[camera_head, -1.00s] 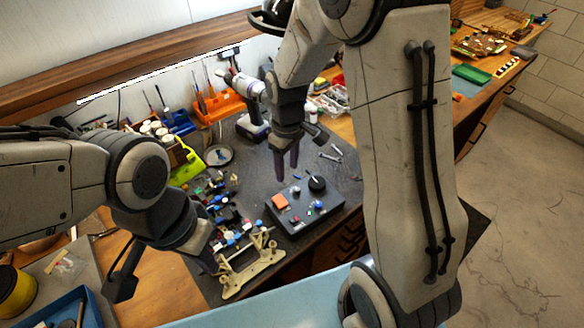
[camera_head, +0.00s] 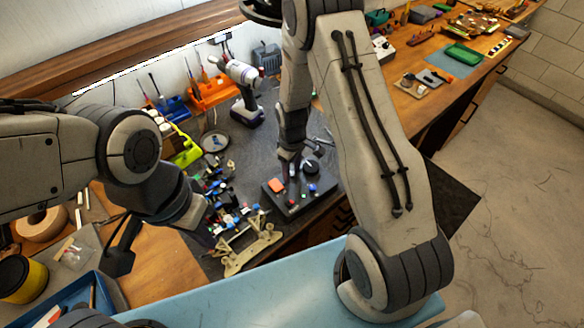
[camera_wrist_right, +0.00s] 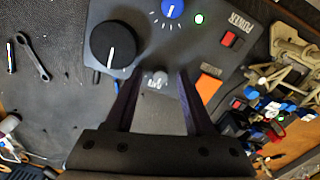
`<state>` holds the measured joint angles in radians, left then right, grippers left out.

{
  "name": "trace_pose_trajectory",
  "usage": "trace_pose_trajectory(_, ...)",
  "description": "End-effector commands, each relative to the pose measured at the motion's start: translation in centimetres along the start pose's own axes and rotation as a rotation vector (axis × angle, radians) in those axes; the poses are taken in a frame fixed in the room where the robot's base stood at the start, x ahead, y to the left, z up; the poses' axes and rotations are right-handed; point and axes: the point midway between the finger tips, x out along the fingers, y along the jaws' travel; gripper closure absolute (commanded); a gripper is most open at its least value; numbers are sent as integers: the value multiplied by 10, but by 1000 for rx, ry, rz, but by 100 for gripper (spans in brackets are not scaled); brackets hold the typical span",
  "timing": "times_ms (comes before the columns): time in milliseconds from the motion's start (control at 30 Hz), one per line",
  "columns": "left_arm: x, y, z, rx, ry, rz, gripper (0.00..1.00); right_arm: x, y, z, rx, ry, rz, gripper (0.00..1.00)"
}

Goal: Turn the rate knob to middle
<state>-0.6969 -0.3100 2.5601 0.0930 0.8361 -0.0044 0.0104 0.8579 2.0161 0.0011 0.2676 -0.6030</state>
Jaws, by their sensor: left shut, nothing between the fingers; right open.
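A dark control box (camera_head: 322,189) lies on the black mat. In the right wrist view it carries a large black knob (camera_wrist_right: 113,44) with a white line, a blue knob (camera_wrist_right: 172,8) and a small grey knob (camera_wrist_right: 159,79). The small label by the grey knob is too blurred to read for sure. My right gripper (camera_wrist_right: 158,74) is open, one finger on each side of the grey knob; contact is not clear. In the head view my right gripper (camera_head: 290,164) is over the box's far side. My left gripper (camera_head: 203,222) is shut and empty, left of the box; its tips are hard to see.
The box also has an orange button (camera_wrist_right: 209,86), a red switch (camera_wrist_right: 231,39) and a lit green light (camera_wrist_right: 199,18). A beige chassis frame (camera_head: 250,250) and several small parts lie left of the box. A drill (camera_head: 243,95) stands behind.

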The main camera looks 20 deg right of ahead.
Motion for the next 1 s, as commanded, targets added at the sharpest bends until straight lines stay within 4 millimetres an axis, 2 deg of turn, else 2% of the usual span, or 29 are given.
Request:
trace_pose_trajectory(233, 0, 0, 0, 0, 0, 0, 100, 1, 0, 0, 0, 1, 0, 46)
trace_pose_trajectory(267, 0, 0, 0, 0, 0, 0, 100, 1, 0, 0, 0, 1, 0, 50)
trace_pose_trajectory(300, 0, 0, 0, 0, 0, 0, 100, 1, 0, 0, 0, 0, 0, 65)
trace_pose_trajectory(400, 0, 0, 0, 0, 0, 0, 100, 1, 0, 0, 0, 0, 0, 100)
trace_pose_trajectory(667, 8, 0, 0, -1, 0, 0, 100, 3, 0, 0, 41, 1, 1, 100)
trace_pose_trajectory(867, 6, 0, 0, -1, 0, 0, 100, 1, 0, 0, 47, 0, 1, 100)
trace_pose_trajectory(900, 6, 0, 0, -1, 0, 0, 100, 1, 0, 0, 47, 0, 1, 72)
trace_pose_trajectory(967, 6, 0, 0, -1, 0, 0, 100, 1, 0, 0, 47, 0, 1, 49)
trace_pose_trajectory(1000, 6, 0, 0, -1, 0, 0, 100, 1, 0, 0, 47, 0, 1, 46)
